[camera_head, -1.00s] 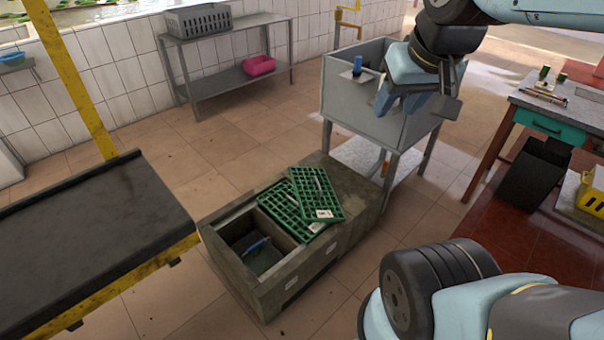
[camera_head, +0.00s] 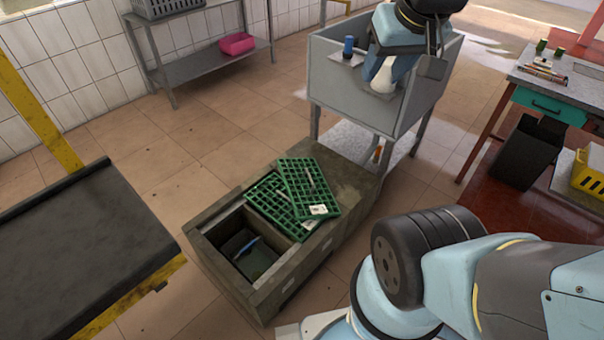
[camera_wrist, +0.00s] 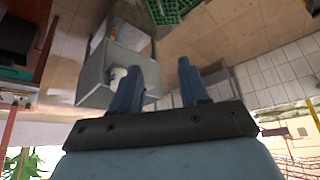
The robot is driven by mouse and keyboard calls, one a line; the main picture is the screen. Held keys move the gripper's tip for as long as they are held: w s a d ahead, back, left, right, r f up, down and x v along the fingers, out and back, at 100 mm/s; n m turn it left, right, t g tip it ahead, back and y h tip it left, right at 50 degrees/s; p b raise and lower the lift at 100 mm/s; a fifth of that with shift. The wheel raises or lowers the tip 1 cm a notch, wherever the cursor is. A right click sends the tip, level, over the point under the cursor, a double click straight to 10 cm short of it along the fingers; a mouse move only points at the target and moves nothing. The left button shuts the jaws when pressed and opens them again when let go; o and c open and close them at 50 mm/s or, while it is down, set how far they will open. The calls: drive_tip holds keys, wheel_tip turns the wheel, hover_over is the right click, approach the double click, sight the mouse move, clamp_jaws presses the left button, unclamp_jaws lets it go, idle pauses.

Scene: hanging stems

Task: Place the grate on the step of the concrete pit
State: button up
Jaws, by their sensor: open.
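Two green grates lie overlapping on the concrete pit (camera_head: 265,305). The upper grate (camera_head: 307,184) has a white tag and lies at an angle across the lower grate (camera_head: 264,197). Part of the lower grate is hidden, and it lies beside the pit's open compartment. The step is hard to make out; the grates may cover part of it. My gripper (camera_head: 384,72) is over the grey sink, away from the grates. In the wrist view my gripper (camera_wrist: 162,62) is open and empty, and green grating (camera_wrist: 172,10) shows at the top edge.
The grey sink (camera_head: 335,90) stands behind the pit, with a blue-capped item (camera_head: 348,46) on its ledge. A blue-handled object (camera_head: 248,245) lies in the pit's compartment. A dark conveyor (camera_head: 85,245) is at left. A workbench (camera_head: 550,80) is at right.

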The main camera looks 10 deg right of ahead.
drive_tip(key=w+d+f, duration=0.1)
drive_tip(key=w+f, duration=0.1)
drive_tip(key=w, duration=1.1)
drive_tip(key=n+t, duration=0.2)
drive_tip(key=t, duration=0.4)
hover_over(311, 179)
drive_tip(key=s+d, duration=0.2)
wheel_tip(311, 179, down, 49)
drive_tip(key=s+f+t, duration=0.1)
drive_tip(key=s+f, duration=0.3)
drive_tip(key=f, duration=0.3)
drive_tip(key=s+a+f+y, duration=0.1)
drive_tip(key=s+f, duration=0.2)
drive_tip(key=f, duration=0.4)
drive_tip(key=s+f+t, duration=0.1)
drive_tip(key=s+f, duration=0.3)
drive_tip(key=f, duration=0.3)
drive_tip(key=shift+m, duration=0.5)
drive_tip(key=x, duration=1.4)
drive_tip(key=shift+s+f, duration=0.15)
drive_tip(key=shift+f, duration=0.05)
